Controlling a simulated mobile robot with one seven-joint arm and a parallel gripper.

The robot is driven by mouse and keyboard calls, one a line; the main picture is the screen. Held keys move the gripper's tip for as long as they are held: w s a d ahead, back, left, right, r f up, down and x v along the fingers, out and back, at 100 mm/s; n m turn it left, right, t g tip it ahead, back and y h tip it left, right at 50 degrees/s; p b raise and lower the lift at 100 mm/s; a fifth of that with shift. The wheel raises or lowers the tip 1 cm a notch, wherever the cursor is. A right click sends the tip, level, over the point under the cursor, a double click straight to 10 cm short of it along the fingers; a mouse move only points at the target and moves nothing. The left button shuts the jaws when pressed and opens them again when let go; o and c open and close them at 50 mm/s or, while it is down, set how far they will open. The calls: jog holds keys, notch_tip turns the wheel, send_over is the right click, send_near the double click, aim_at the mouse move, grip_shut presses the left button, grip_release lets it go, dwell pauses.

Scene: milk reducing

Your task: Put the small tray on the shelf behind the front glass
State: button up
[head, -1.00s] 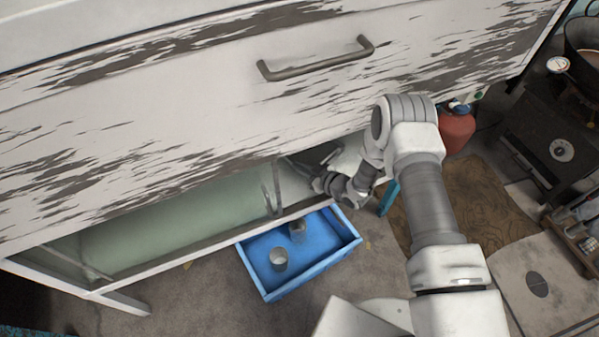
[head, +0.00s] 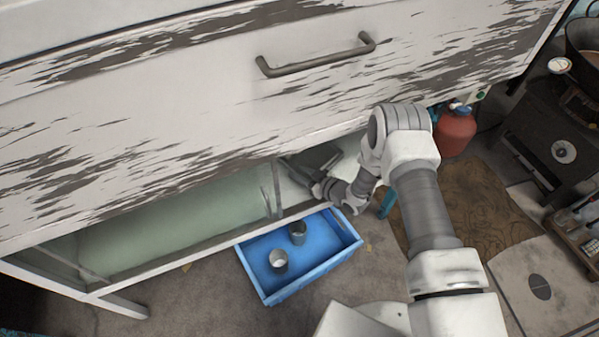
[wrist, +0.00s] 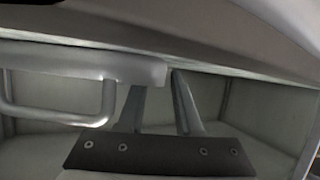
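A blue open tray (head: 318,270) sits on the floor below the cabinet, with two small metal cups in it; no other tray can be made out. The front glass (head: 180,215) covers the left and middle of the low shelf. My gripper (head: 300,164) reaches into the uncovered right part of the shelf space. In the wrist view my gripper (wrist: 160,88) has its two fingers apart, with nothing visible held between them. A grey bar (wrist: 80,62) with a bent handle (wrist: 106,100) lies at the left, its end overlapping the left fingertip.
The white, worn cabinet front (head: 200,100) with a metal handle (head: 315,58) overhangs the shelf opening. A red canister (head: 456,132) stands right of my arm, and a dark stove (head: 560,150) farther right. Bare floor lies around the blue tray.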

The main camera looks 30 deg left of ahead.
jog(key=shift+r, duration=0.2)
jog(key=p+v, duration=0.3)
jog(key=v, duration=0.7)
jog(key=shift+d+r+p, duration=0.2)
jog(key=shift+d+p, duration=0.1)
jog(key=shift+s+d+r, duration=0.2)
jog(key=shift+s+d, duration=0.05)
jog(key=shift+d, duration=0.35)
